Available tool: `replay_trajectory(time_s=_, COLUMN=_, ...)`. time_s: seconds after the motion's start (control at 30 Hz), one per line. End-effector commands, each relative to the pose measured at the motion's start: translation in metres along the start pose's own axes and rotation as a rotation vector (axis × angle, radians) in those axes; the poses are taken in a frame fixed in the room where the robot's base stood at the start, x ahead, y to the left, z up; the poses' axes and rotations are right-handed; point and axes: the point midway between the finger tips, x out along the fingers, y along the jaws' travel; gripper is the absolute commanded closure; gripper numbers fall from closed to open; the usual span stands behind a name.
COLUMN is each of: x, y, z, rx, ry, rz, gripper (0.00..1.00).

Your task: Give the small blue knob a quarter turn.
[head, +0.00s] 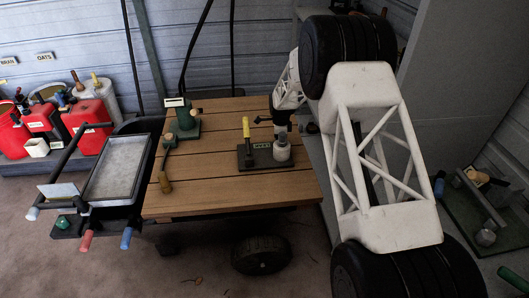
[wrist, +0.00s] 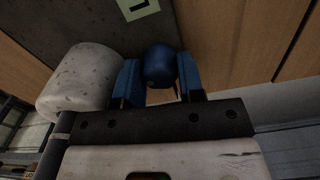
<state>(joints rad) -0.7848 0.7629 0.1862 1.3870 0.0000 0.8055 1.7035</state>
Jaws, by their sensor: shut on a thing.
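The small blue knob (wrist: 160,65) is a dark blue rounded piece, seen close up in the wrist view beside a dark plate (wrist: 85,22) with a pale label. My gripper (wrist: 158,80) has its two blue fingers on either side of the knob, shut on it. In the head view my gripper (head: 281,127) is over the small dark board (head: 246,162) on the wooden cart top; the knob cannot be made out there. A pale speckled cylinder (wrist: 78,78) stands close to the left finger; in the head view it is the whitish canister (head: 282,154).
A yellow-handled upright piece (head: 247,130) stands on the board, left of the canister. A green device (head: 184,122) and a wooden-handled tool (head: 165,180) are farther left on the planks (head: 225,190). A grey tray (head: 118,168) hangs at the cart's left side. The front planks are clear.

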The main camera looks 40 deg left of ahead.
Motion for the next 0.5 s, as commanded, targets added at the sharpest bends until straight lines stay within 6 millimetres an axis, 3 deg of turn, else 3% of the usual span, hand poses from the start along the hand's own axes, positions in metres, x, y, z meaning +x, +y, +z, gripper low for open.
replay_trajectory(time_s=0.5, x=0.0006, y=0.0002, z=-0.0001, rx=0.312, ry=0.0, rz=0.0, gripper=0.97)
